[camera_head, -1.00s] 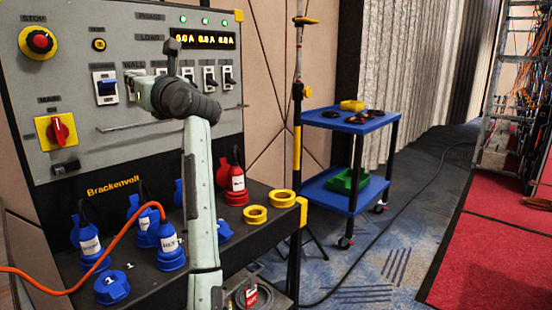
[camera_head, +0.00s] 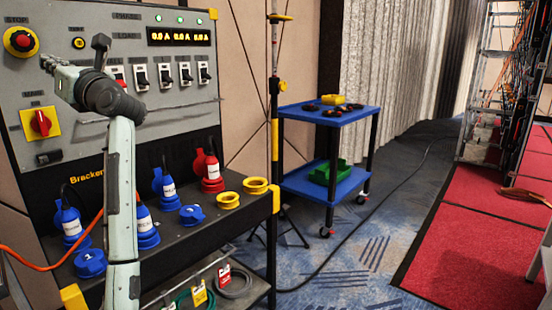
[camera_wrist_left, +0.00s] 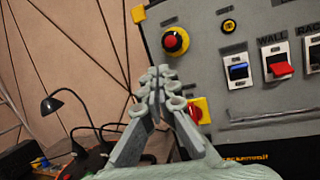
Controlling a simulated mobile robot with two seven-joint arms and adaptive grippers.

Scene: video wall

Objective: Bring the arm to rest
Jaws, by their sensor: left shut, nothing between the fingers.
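My left arm rises in front of the grey power panel (camera_head: 130,103) in the head view, elbow-like dark joint uppermost. My left gripper (camera_head: 56,64) points left, in front of the panel between the red stop button (camera_head: 20,40) and the red rotary main switch (camera_head: 40,123). In the left wrist view the gripper (camera_wrist_left: 160,75) has its fingers together and empty. The stop button (camera_wrist_left: 175,41) shows beyond the fingertips, and the fingers partly cover the main switch (camera_wrist_left: 196,112). My right gripper is not in view.
Blue and red plugs (camera_head: 211,175) and yellow rings (camera_head: 255,185) stand on the panel's shelf. A blue cart (camera_head: 330,115) stands to the right on the carpet. A cable rack (camera_head: 500,100) and red flooring (camera_head: 475,245) lie farther right. A desk lamp (camera_wrist_left: 52,105) shows in the wrist view.

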